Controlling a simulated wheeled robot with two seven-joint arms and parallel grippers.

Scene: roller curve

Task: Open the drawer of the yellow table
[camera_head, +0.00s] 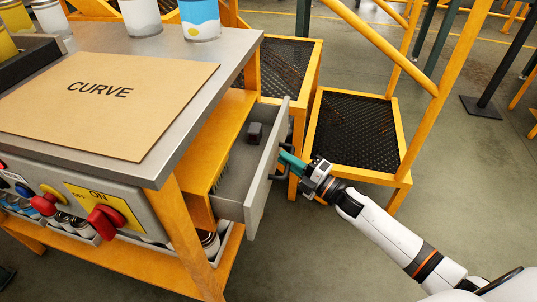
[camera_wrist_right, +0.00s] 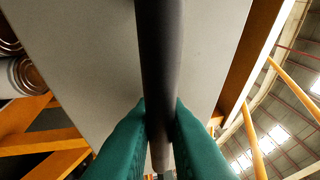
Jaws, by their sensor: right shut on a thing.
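The yellow table (camera_head: 180,215) with a grey metal top stands at the left in the head view. Its drawer (camera_head: 265,170) stands out from the table's right side, and a small dark block (camera_head: 255,133) lies inside. The dark bar handle (camera_head: 283,176) is on the drawer's grey front. My right gripper (camera_head: 287,161) has green fingers and is at the handle. In the right wrist view its fingers (camera_wrist_right: 160,120) are closed on both sides of the dark handle (camera_wrist_right: 158,60), in front of the grey drawer front (camera_wrist_right: 80,50). My left gripper is not in view.
A board marked CURVE (camera_head: 100,100) and several cans lie on the tabletop. A red knob (camera_head: 105,222) juts from the table's front panel. Yellow steps with black mesh treads (camera_head: 355,128) and a railing stand just beyond the drawer. Floor is free at lower middle.

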